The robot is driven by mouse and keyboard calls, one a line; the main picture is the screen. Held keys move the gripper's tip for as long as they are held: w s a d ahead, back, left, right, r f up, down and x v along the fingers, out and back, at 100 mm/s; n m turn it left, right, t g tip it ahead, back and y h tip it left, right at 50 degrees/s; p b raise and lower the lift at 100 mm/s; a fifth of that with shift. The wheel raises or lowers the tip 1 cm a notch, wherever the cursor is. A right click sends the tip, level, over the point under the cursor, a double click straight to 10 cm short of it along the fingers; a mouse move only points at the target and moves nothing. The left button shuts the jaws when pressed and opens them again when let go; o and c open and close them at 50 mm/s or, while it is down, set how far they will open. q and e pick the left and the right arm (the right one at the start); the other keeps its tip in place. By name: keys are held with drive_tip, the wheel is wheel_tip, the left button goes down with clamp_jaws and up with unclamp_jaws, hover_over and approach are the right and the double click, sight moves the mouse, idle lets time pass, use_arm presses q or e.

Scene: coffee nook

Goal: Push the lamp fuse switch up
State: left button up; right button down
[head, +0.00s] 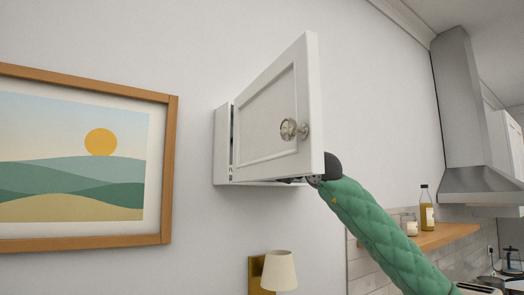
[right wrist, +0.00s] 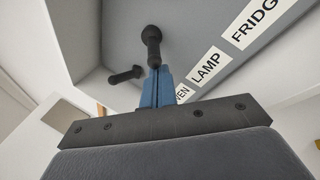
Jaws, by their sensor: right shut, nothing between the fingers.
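The fuse box is a white wall cabinet (head: 223,150) with its door (head: 268,110) swung open toward me. Inside it, the right wrist view shows a LAMP label (right wrist: 208,66) between a FRIDG… label (right wrist: 255,22) and a partly hidden label ending in EN (right wrist: 182,93). Two black switch levers stick out, one above my fingertips (right wrist: 152,36) and one to the left (right wrist: 125,75). I cannot tell which label each belongs to. My right gripper (right wrist: 157,86) has its blue fingers together and empty, tips overlapping the upper lever's lower end; contact is unclear. The door hides it in the head view.
The door has a round metal knob (head: 290,130) and stands close to my right arm. A framed picture (head: 75,160) hangs to the left. A wall lamp (head: 280,270) is below the cabinet. A wooden shelf (head: 440,236) with a bottle (head: 426,212) is at the right.

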use_arm(q)
drive_tip(key=shift+a+f, duration=0.15)
drive_tip(key=shift+f, duration=0.3)
use_arm(e)
drive_tip(key=shift+w+d+r, duration=0.1)
drive_tip(key=shift+d, duration=0.15)
use_arm(q)
drive_tip(key=shift+w+r, duration=0.1)
